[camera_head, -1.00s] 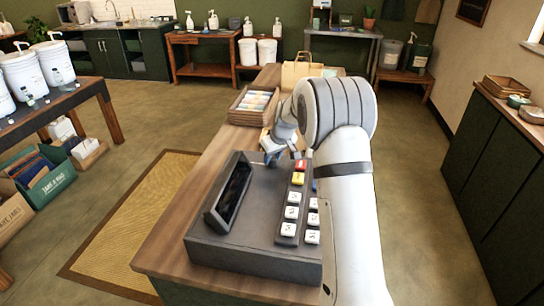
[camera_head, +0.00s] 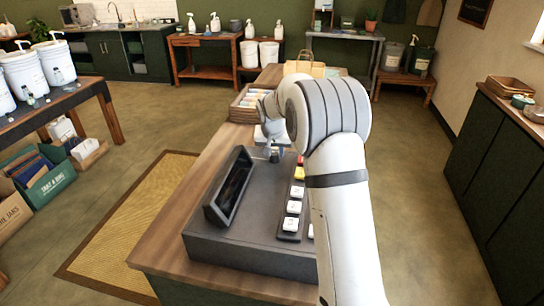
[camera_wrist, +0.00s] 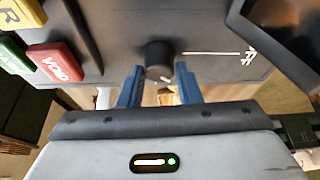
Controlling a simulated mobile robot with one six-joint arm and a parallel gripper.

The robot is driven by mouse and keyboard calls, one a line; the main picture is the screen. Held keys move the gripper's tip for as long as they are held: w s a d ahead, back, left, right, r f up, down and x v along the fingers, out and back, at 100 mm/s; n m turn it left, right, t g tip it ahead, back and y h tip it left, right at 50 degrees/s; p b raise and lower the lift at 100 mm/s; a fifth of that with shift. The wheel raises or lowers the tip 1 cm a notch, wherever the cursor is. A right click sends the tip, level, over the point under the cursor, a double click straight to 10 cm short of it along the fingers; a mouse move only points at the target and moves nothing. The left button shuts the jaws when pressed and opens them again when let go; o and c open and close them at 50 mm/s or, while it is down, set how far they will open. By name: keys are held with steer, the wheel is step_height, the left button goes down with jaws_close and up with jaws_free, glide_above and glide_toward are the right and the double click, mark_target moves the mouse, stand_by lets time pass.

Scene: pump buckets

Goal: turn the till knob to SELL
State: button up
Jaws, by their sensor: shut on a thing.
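The till (camera_head: 250,215) is a dark grey box on the wooden counter, with a tilted screen (camera_head: 230,186) on its left. In the wrist view the dark round till knob (camera_wrist: 159,56) stands on the till's top plate. The blue fingers of my gripper (camera_wrist: 160,74) are on either side of the knob, shut on it. A white line (camera_wrist: 212,53) runs right from the knob to a small white label that I cannot read surely. A short white mark (camera_wrist: 165,79) shows just below the knob. In the head view my gripper (camera_head: 273,155) is at the till's far edge.
A red VOID key (camera_wrist: 54,63) and yellow and green keys lie left of the knob in the wrist view. White keys (camera_head: 293,207) line the till's right side, partly behind my arm.

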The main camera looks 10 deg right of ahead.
steer(key=m+b, duration=0.1)
steer(key=m, duration=0.1)
steer(key=m+h+b, duration=0.1)
steer(key=m+g+b, duration=0.1)
steer(key=m, duration=0.1)
steer(key=shift+w+a+f+m+h+b, duration=0.1)
steer(key=shift+a+m+h+b, duration=0.2)
steer(key=shift+h+b, duration=0.1)
steer(key=shift+m+g+h, duration=0.4)
steer(key=shift+m+g, duration=0.4)
steer(key=shift+m, duration=1.4)
steer(key=shift+w+r, duration=0.1)
steer(key=shift+r, duration=0.15)
steer(key=o, duration=0.8)
steer(key=shift+a+f, duration=0.1)
steer(key=shift+a, duration=0.05)
steer(key=shift+o, duration=0.9)
steer(key=v, duration=0.7)
steer(key=shift+r+b, duration=0.35)
steer(key=shift+b, duration=0.1)
